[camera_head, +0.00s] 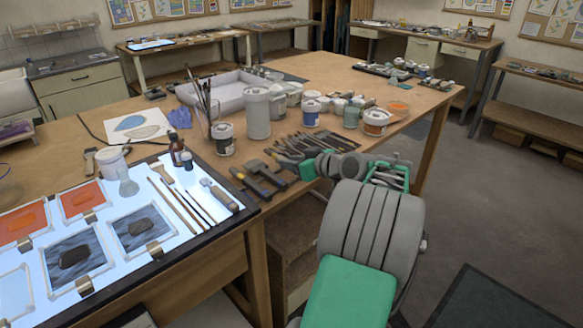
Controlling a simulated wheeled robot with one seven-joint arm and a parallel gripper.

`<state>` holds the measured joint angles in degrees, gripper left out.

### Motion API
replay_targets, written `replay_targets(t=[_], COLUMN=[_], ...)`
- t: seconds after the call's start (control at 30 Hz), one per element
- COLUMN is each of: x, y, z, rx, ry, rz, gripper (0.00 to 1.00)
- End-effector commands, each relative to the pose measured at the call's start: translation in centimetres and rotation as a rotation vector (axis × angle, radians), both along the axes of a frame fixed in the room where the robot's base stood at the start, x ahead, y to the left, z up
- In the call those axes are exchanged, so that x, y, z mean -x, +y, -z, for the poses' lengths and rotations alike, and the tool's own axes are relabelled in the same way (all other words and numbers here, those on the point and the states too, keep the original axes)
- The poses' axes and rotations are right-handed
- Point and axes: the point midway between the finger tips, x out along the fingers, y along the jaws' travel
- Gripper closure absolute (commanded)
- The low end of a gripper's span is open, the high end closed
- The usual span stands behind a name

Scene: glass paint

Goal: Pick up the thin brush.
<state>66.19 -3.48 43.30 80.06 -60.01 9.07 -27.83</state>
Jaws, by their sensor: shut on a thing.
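Several thin wooden-handled brushes (188,207) lie side by side on the lit panel (135,266) at the left. A wider flat brush (163,172) lies just above them. My arm (370,240) rises from the bottom right, and its small grey and green end parts reach the table's right front edge. I cannot make out my gripper's fingertips or anything between them; my own arm links hide much of that area. The arm's visible end is right of the lit panel, apart from these brushes.
A scraper (219,196) and small bottles (177,150) lie or stand on the panel. Several dark-handled tools (262,178) lie between the panel and my arm. A jar (207,122) of upright brushes, a tall white container (257,114) and paint jars (375,122) stand behind.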

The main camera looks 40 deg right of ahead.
Motion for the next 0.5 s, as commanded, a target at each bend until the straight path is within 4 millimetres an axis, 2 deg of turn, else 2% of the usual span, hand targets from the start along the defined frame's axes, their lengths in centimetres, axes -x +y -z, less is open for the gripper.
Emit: replay_targets(t=[0.1, 0.17, 0.3, 0.5], x=[0.3, 0.9, 2.6, 5.6], y=[0.4, 1.6, 4.5, 9.5], z=[-2.3, -3.7, -7.8, -10.1], rx=[0.006, 0.007, 0.01, 0.005], ry=[-0.003, -0.003, -0.004, -0.002], rz=[0.0, -0.001, 0.0, 0.001], gripper=[1.0, 1.0, 1.0, 1.0])
